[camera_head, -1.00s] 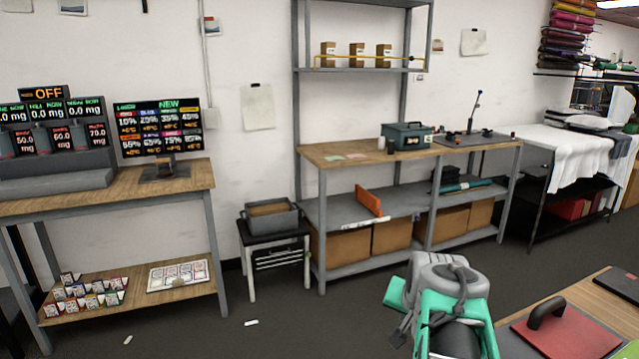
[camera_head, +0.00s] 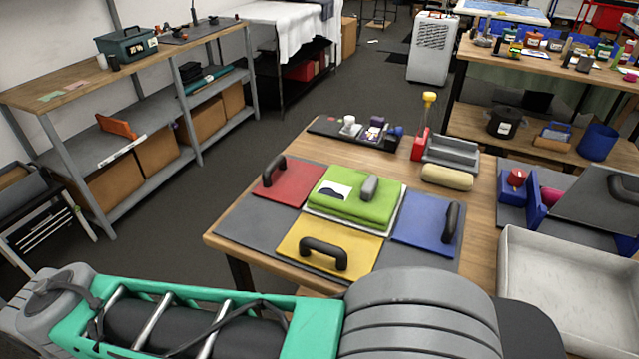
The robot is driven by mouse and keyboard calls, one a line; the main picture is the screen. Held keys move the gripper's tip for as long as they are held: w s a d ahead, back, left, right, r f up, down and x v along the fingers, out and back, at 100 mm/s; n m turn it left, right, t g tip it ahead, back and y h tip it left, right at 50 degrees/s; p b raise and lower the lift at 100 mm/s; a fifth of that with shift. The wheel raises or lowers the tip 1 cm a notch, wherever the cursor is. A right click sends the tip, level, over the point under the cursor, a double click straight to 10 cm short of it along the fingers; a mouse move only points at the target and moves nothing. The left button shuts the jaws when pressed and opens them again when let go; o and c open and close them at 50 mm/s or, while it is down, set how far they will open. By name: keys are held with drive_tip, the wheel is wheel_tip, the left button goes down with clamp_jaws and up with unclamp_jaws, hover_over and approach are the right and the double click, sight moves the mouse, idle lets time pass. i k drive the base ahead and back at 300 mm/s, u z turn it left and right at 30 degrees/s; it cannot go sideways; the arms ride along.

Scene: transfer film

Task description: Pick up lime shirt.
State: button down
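The lime shirt (camera_head: 352,205) lies folded on a light board at the middle of the wooden table (camera_head: 440,120). A small white and dark patch (camera_head: 335,191) and a grey block (camera_head: 369,187) rest on top of it. My arm crosses the bottom of the view, in front of the table. My gripper is not visible, so its opening and contents are hidden.
Red (camera_head: 287,186), yellow (camera_head: 330,246) and blue (camera_head: 425,222) panels with dark handles surround the shirt. A beige roll (camera_head: 447,177) and a grey holder (camera_head: 452,152) stand behind it. A white tray (camera_head: 565,290) is at the right. Shelving (camera_head: 150,110) stands at the left.

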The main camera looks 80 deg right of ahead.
sight(366, 198)
drive_tip(key=z, duration=0.75)
drive_tip(key=k, duration=0.1)
drive_tip(key=u, duration=1.15)
drive_tip(key=i, duration=0.5)
drive_tip(key=z, duration=4.3)
drive_tip(key=k, duration=1.2)
drive_tip(key=u, duration=0.2)
drive_tip(key=i, duration=0.4)
drive_tip(key=u, duration=1.1)
drive_tip(key=i, duration=0.8)
drive_tip(key=u, duration=0.3)
